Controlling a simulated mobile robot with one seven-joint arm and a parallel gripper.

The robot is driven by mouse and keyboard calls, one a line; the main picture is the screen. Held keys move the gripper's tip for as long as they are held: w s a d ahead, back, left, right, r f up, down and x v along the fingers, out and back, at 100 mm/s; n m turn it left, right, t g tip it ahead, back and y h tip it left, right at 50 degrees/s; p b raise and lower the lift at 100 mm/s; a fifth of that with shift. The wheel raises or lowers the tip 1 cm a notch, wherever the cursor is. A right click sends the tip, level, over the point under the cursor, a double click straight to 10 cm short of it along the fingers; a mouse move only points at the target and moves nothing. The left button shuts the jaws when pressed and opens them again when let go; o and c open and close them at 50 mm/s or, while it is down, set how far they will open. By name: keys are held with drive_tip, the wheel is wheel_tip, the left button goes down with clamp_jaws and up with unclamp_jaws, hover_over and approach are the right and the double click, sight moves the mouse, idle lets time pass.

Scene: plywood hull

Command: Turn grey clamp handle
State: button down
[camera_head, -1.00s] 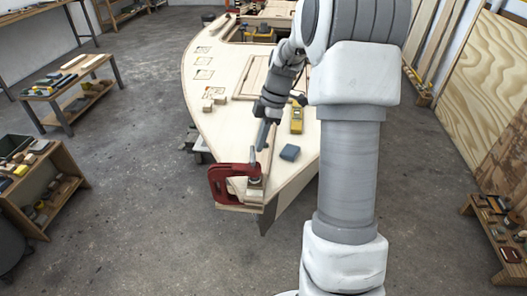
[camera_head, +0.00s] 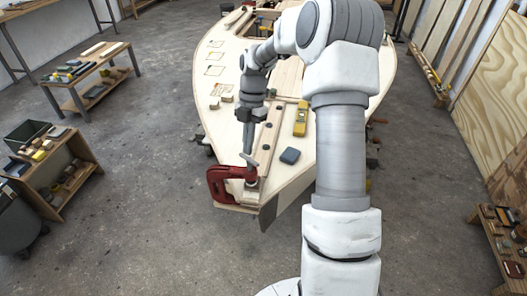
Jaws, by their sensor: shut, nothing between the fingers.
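A red clamp (camera_head: 216,184) grips the pale plywood hull (camera_head: 289,185) at its near tip. Its grey handle (camera_head: 250,160) is a short slanted bar at the top of the clamp's screw. My gripper (camera_head: 248,150) points down from above, right over the handle. Its slim grey fingers are together with nothing held. The fingertips overlap or nearly meet the handle in the picture; I cannot tell whether they touch it. Small wooden pads lie under the clamp's screw.
Small wood blocks (camera_head: 227,98) lie to the left. A shelf (camera_head: 75,170) stands at left. Grey floor around the hull's tip is clear.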

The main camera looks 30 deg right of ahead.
drive_tip(key=shift+w+a+n+g+h+p, duration=0.1)
drive_tip(key=shift+a+n+g+h+p, duration=0.2)
drive_tip(key=shift+a+n+p, duration=0.9)
drive_tip(key=shift+p, duration=0.4)
